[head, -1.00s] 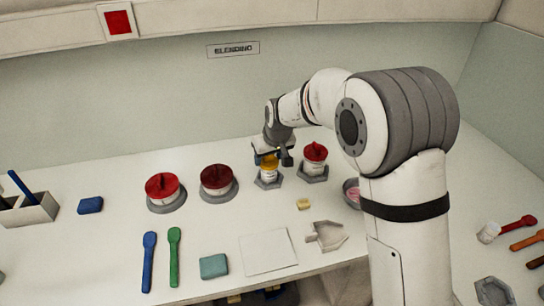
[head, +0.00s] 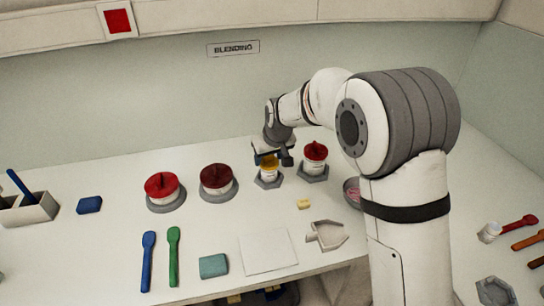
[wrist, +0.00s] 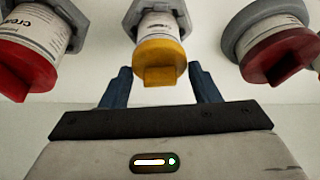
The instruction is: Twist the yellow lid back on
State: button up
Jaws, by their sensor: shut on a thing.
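The yellow lid (head: 269,161) sits on top of a white labelled jar (head: 268,175), which stands upright in a grey hexagonal holder on the counter. In the wrist view the yellow lid (wrist: 162,62), with its raised grip bar, covers the end of the jar (wrist: 160,26). My gripper (head: 272,156) reaches down to the lid from above. In the wrist view my gripper (wrist: 163,82) has one blue finger on each side of the lid and is shut on it. The exact finger contact is partly hidden, and I cannot tell how tightly the lid is seated.
A red-lidded jar (head: 315,157) stands close on the right in its own holder. A dark red-lidded jar (head: 216,180) and a bright red-lidded one (head: 162,189) stand left. A small yellow block (head: 304,204) and a grey scoop-shaped tray (head: 326,236) lie in front.

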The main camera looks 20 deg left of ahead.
dwell(0.3)
jog(key=shift+r+m+p, duration=0.1)
jog(key=shift+m+p, duration=0.25)
jog(key=shift+m, duration=0.15)
jog(key=shift+m+t+h, duration=0.3)
jog(key=shift+m, duration=0.5)
jog(key=shift+a+f+m+h+b, duration=0.1)
jog(key=shift+f+m+h+b, duration=0.2)
jog(key=shift+m+b, duration=0.6)
jog(key=shift+r+m+b, duration=0.15)
jog(key=shift+m+b, duration=0.15)
